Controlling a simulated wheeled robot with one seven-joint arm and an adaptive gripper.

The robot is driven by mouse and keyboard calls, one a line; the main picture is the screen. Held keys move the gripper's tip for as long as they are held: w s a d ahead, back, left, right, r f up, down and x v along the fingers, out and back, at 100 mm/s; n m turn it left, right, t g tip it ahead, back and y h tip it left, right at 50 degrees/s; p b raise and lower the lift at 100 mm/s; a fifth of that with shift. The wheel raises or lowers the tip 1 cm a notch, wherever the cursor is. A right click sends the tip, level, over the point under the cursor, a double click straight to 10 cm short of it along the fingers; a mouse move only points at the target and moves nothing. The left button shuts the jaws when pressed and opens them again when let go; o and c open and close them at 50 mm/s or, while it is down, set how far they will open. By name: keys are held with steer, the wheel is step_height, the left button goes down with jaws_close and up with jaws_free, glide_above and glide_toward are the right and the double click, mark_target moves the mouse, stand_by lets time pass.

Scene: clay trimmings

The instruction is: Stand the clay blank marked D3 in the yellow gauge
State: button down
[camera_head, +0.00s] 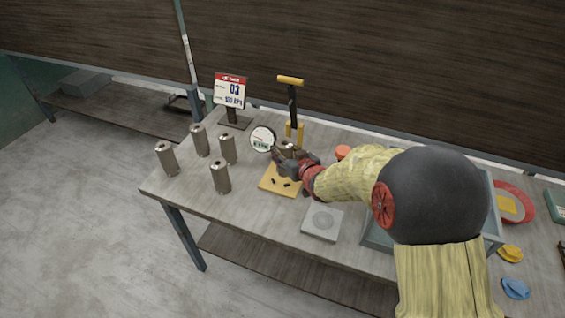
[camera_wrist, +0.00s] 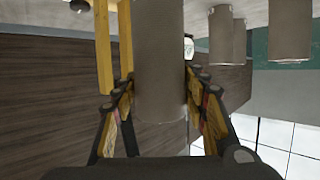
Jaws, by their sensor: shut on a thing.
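My gripper (camera_head: 288,158) is shut on a grey clay blank (camera_wrist: 159,60), which fills the space between the fingers in the wrist view (camera_wrist: 158,100). In the head view only the top of this blank (camera_head: 287,145) shows behind the fingers, and I cannot read a mark on it. The yellow gauge has a flat yellow base (camera_head: 281,187), a round white dial (camera_head: 263,138) and a black column with a yellow top (camera_head: 291,80). The held blank is over or on the base's rear part, close to the dial. Whether its bottom touches is hidden.
Several other grey blanks (camera_head: 221,177) stand upright on the table's left. A grey square plate (camera_head: 322,221) lies in front of the gauge. A grey-blue tray (camera_head: 376,238) is at right, partly behind my arm.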

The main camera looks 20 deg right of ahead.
steer(key=shift+w+a+f+b, duration=0.2)
steer(key=shift+w+f+b, duration=0.1)
steer(key=shift+w+f, duration=0.55)
steer(key=shift+f+b, duration=0.65)
steer(key=shift+f, duration=0.85)
steer(key=shift+f, duration=0.1)
steer(key=c, duration=1)
jaws_free()
steer(key=shift+f, duration=0.15)
